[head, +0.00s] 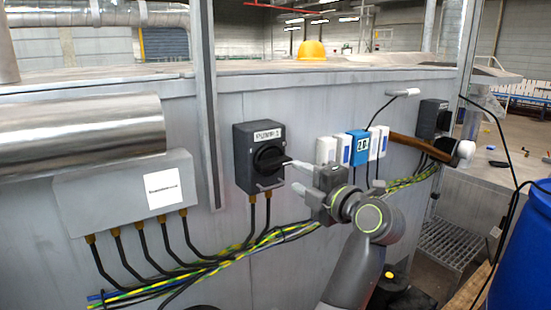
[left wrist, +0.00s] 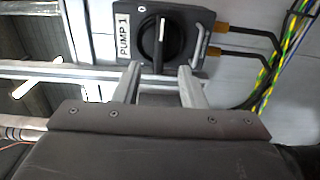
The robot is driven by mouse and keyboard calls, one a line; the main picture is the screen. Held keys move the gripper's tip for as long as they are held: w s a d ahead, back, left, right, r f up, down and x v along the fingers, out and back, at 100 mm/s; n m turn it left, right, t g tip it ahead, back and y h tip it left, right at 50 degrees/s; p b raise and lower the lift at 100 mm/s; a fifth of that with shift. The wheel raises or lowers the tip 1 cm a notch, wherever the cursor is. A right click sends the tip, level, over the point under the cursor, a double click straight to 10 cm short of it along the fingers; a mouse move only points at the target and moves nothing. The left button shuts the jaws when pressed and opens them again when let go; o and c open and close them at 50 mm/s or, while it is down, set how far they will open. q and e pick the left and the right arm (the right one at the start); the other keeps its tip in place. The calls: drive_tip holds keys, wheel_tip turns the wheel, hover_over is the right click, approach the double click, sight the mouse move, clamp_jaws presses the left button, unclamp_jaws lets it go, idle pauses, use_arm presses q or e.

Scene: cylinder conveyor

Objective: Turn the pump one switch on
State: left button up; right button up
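The pump one switch is a dark box (head: 258,185) labelled PUMP 1 on the grey metal wall, with a black round knob (head: 270,158) on its front. In the left wrist view the knob (left wrist: 160,38) fills the top middle, its grip bar upright in that picture, with a white mark on it. In the head view the bar lies roughly level. My left gripper (head: 292,175) is just right of the knob, fingers pointing at it. My right gripper is not in view.
A metal handle (head: 270,186) sits below the knob. White and blue boxes (head: 357,147) are close behind my gripper. A second dark switch box (head: 427,118) is farther right. Cables (head: 260,240) run along the wall below. A blue barrel (head: 525,250) stands at lower right.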

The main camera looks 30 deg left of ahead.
sight(278, 165)
use_arm(q)
drive_tip(key=p+x, duration=0.2)
drive_tip(key=x, duration=0.6)
drive_tip(key=shift+w+a+r+p, duration=0.1)
drive_tip(key=shift+w+a+p, duration=0.05)
drive_tip(key=shift+a+p, duration=0.25)
drive_tip(key=shift+w+a, duration=0.25)
drive_tip(key=shift+a, duration=0.3)
drive_tip(key=shift+c, duration=0.3)
clamp_jaws()
